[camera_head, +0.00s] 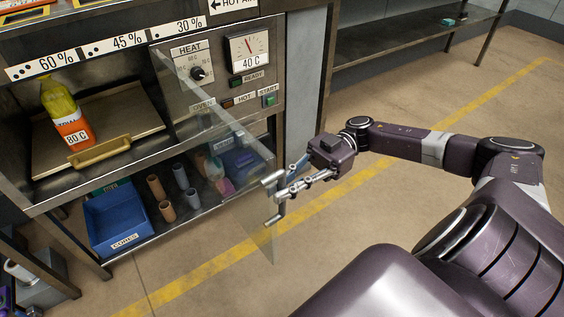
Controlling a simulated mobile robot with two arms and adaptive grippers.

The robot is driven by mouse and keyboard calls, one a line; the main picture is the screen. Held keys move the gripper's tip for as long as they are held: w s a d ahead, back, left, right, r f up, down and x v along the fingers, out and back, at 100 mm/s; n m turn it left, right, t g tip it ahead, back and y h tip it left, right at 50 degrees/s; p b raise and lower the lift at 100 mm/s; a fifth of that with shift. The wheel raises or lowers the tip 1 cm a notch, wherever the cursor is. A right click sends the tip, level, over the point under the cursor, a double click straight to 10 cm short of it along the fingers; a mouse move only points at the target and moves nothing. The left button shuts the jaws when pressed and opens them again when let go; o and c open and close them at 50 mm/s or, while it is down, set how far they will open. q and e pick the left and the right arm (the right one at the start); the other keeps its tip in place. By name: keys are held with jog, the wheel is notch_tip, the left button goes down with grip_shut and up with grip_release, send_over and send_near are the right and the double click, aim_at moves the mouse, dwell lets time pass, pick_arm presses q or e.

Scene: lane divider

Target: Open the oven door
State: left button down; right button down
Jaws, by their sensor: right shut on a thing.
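The oven (150,75) stands at the left with its chamber exposed. Its clear glass door (248,214) stands swung outward, away from the chamber front, and its glass is hard to see. A metal bar handle (273,180) is on the door's outer edge. My right gripper (284,191) is shut on this handle, with the arm reaching in from the right. My left gripper is not in view.
A control panel (222,75) with a heat knob and a 40 C gauge is right of the chamber. A shelf below holds a blue bin (117,222) and several cylinders. A yellow line (330,195) crosses the floor. Open floor lies to the right.

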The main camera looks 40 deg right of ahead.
jog(key=shift+f, duration=0.1)
jog(key=c, duration=2)
grip_release()
jog(key=d, duration=1.2)
jog(key=shift+w, duration=0.3)
